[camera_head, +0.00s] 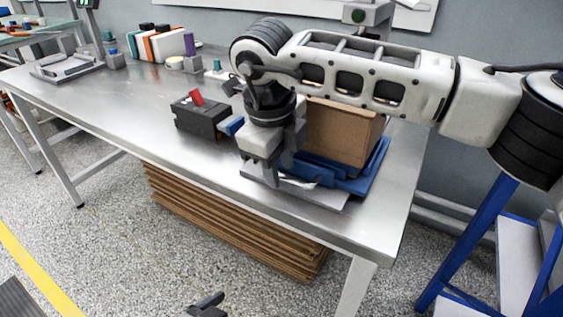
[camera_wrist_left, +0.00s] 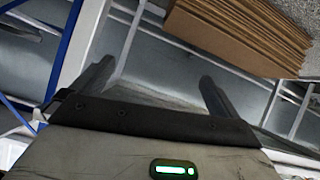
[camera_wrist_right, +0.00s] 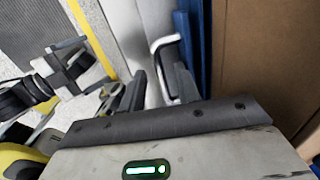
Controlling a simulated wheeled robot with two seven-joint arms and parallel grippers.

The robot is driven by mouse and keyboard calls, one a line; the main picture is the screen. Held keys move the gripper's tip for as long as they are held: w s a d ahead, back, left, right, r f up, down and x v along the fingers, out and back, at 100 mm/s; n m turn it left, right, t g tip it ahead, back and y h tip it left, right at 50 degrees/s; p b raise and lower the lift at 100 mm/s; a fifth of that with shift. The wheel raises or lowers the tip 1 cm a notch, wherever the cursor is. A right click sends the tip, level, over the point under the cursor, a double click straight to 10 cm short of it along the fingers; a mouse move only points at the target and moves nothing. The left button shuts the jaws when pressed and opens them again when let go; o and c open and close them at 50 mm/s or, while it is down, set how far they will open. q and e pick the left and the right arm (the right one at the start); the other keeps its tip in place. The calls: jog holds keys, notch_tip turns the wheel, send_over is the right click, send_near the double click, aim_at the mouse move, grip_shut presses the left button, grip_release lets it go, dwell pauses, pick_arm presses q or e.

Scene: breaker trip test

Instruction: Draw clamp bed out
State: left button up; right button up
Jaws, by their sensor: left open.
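My right gripper (camera_head: 278,172) points down at the table's front edge, over a flat grey plate (camera_head: 325,198) that looks like the clamp bed. In the right wrist view its two fingers (camera_wrist_right: 158,88) stand a small gap apart, beside a bent silver strip (camera_wrist_right: 162,43). I cannot tell whether they grip anything. Part of the plate is hidden behind the gripper. My left gripper (camera_head: 207,305) is low in front of the table. In the left wrist view its fingers (camera_wrist_left: 155,88) are wide apart with nothing between them.
A blue tray (camera_head: 378,165) with a cardboard box (camera_head: 340,132) stands behind the plate. Stacked cardboard (camera_head: 225,220) lies under the table. The table's left front (camera_head: 110,110) is clear.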

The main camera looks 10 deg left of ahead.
pick_arm(q)
jog(key=r+p, duration=0.1)
jog(key=a+r, duration=0.1)
jog(key=r, duration=0.1)
jog(key=shift+s+r+t+p, duration=0.15)
jog(key=shift+r+t+p, duration=0.15)
jog(key=shift+p, duration=0.1)
pick_arm(e)
notch_tip(320, 180, up, 16)
jog(key=s+a, duration=0.1)
jog(key=s, duration=0.1)
jog(key=shift+s+f, duration=0.15)
jog(key=shift+s, duration=0.2)
pick_arm(q)
jog(key=shift+d, duration=0.1)
